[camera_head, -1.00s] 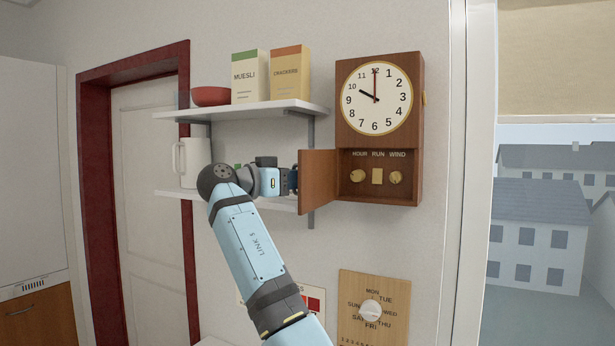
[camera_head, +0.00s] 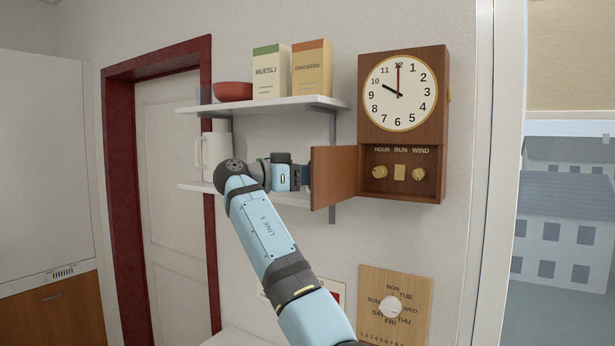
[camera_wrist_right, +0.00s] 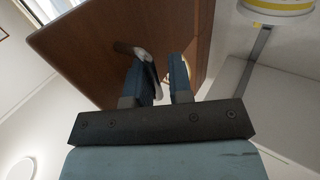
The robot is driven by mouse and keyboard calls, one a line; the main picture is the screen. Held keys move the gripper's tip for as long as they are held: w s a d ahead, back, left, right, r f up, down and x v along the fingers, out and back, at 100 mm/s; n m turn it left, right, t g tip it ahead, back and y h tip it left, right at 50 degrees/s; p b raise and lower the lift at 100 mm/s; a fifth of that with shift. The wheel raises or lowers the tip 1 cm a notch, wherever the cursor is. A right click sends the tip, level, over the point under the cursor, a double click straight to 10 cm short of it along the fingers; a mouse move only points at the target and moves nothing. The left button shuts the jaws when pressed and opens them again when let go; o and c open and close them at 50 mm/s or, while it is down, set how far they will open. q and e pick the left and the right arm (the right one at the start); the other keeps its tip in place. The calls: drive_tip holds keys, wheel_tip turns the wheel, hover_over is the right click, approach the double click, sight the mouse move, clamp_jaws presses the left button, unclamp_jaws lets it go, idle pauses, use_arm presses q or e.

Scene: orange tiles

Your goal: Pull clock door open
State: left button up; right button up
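The wooden wall clock (camera_head: 374,133) has a white round dial (camera_head: 400,93). Its lower door (camera_head: 335,177) stands swung out to the left, showing a compartment with brass knobs under HOUR and WIND and a plate under RUN. My right gripper (camera_head: 302,179) is at the door's left side, by its outer face. In the right wrist view, the door's brown panel (camera_wrist_right: 85,50) lies beyond the right gripper (camera_wrist_right: 164,68). Its fingers are apart, with brown panel showing between them. My left gripper is not in view.
White shelves (camera_head: 270,104) are on the wall left of the clock, holding a red bowl (camera_head: 233,91), two boxes and a white jug (camera_head: 215,150). A wooden day dial board (camera_head: 370,310) hangs below. A window is at right.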

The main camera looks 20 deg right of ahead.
drive_tip(key=shift+s+a+r, duration=0.1)
drive_tip(key=shift+r, duration=0.2)
drive_tip(key=s+a+b, duration=0.1)
drive_tip(key=a+b, duration=0.2)
drive_tip(key=a, duration=1)
drive_tip(key=shift+a+f, duration=0.25)
drive_tip(key=shift+a, duration=0.1)
drive_tip(key=shift+d+f, duration=0.1)
